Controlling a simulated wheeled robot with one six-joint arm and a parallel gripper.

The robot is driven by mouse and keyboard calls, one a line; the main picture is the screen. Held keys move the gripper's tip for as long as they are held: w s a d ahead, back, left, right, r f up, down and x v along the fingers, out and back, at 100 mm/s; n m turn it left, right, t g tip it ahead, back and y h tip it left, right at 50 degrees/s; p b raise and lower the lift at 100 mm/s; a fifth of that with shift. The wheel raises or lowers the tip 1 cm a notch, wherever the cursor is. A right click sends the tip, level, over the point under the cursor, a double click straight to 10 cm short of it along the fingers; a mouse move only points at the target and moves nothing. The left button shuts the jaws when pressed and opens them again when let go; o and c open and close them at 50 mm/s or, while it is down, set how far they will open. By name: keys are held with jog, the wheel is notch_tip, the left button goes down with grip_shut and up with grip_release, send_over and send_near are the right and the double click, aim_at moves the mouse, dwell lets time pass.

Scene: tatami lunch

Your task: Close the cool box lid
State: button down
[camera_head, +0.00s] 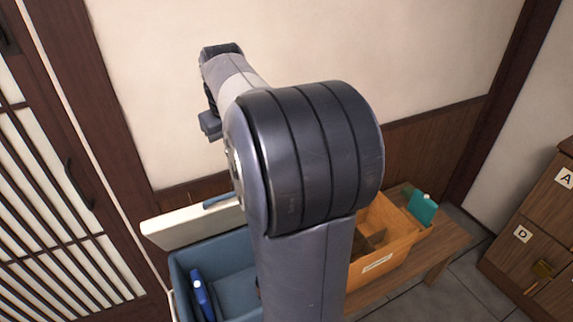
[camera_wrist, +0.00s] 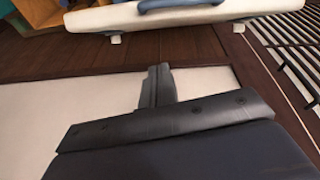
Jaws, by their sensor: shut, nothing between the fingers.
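The cool box (camera_head: 238,257) has blue inner walls and stands at the lower left of the head view, partly hidden by my arm. Its white lid (camera_head: 180,229) is open, raised at the back of the box, with a blue handle (camera_head: 218,201) on its edge. The lid also shows along the top of the wrist view (camera_wrist: 200,17), with its handle (camera_wrist: 165,5) cut by the frame. My gripper (camera_wrist: 158,75) is shut and empty, apart from the lid. In the head view my arm reaches toward the wall, and the fingers are hard to make out.
A blue item (camera_head: 202,297) lies inside the cool box. An orange divided crate (camera_head: 398,248) with a teal item (camera_head: 422,207) at its side stands on a wooden bench (camera_head: 447,243). A wall is behind, a slatted door (camera_head: 60,215) at left, a labelled cabinet (camera_head: 535,235) at right.

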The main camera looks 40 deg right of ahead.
jog(key=x, duration=0.3)
jog(key=d+x, duration=0.1)
jog(key=x, duration=0.2)
jog(key=p+x, duration=0.1)
jog(key=x, duration=0.2)
jog(key=shift+d+f, duration=0.2)
jog(key=shift+f, duration=0.15)
jog(key=s, duration=0.1)
jog(key=s+f, duration=0.1)
jog(key=shift+s+a+f, duration=0.1)
jog(key=shift+s+f, duration=0.1)
jog(key=shift+s, duration=0.15)
jog(key=shift+s+f+p, duration=0.35)
jog(key=shift+s, duration=0.1)
jog(key=shift+f, duration=0.1)
